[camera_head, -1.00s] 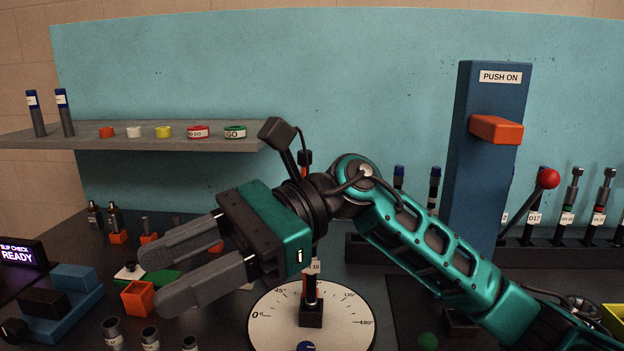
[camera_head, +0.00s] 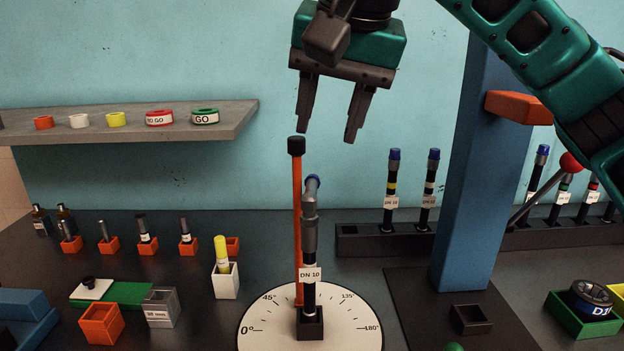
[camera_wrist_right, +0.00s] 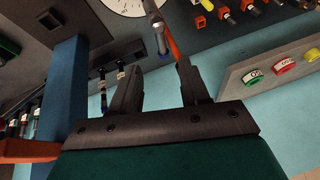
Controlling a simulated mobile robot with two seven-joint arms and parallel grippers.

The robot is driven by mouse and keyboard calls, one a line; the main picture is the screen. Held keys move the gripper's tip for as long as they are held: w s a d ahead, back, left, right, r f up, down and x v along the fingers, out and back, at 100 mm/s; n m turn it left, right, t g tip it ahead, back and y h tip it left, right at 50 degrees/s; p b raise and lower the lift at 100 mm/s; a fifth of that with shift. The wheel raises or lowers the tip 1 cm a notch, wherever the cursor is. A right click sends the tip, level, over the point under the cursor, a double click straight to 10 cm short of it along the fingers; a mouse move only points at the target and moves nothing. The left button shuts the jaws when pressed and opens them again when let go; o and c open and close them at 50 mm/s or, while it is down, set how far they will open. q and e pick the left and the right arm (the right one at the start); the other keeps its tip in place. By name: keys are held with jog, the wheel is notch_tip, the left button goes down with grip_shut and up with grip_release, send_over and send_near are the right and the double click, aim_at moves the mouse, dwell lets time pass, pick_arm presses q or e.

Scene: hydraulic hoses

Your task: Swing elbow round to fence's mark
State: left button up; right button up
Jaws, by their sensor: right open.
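The hose with the grey elbow (camera_head: 310,215) and a DN 10 label stands upright in a black socket at the middle of the white angle dial (camera_head: 262,325). The elbow's blue-capped end shows at its top. The fence (camera_head: 297,215), an orange post with a black top, rises just behind and left of it at the dial. My right gripper (camera_head: 331,138) is open and empty, above the elbow and fence, fingers pointing down. In the right wrist view its fingers (camera_wrist_right: 155,85) frame the elbow (camera_wrist_right: 160,38) and orange post beyond them. My left gripper is not in view.
A blue column (camera_head: 475,180) with an orange block stands at the right. A grey shelf (camera_head: 130,125) with coloured rings is at the left. Behind the dial, a black rack (camera_head: 375,238) holds several hoses. Small orange holders (camera_head: 148,245) stand on the left of the table.

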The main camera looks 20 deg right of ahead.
aim_at(309, 189)
jog(key=x, duration=1.1)
jog(key=shift+c, duration=0.3)
jog(key=shift+a, duration=0.1)
jog(key=c, duration=0.6)
jog(key=shift+n+y+b, duration=0.3)
jog(key=shift+n+y, duration=0.2)
jog(key=shift+n, duration=0.4)
jog(key=shift+c, duration=0.3)
jog(key=shift+a, duration=0.1)
jog(key=o, duration=0.7)
jog(key=shift+w, duration=0.1)
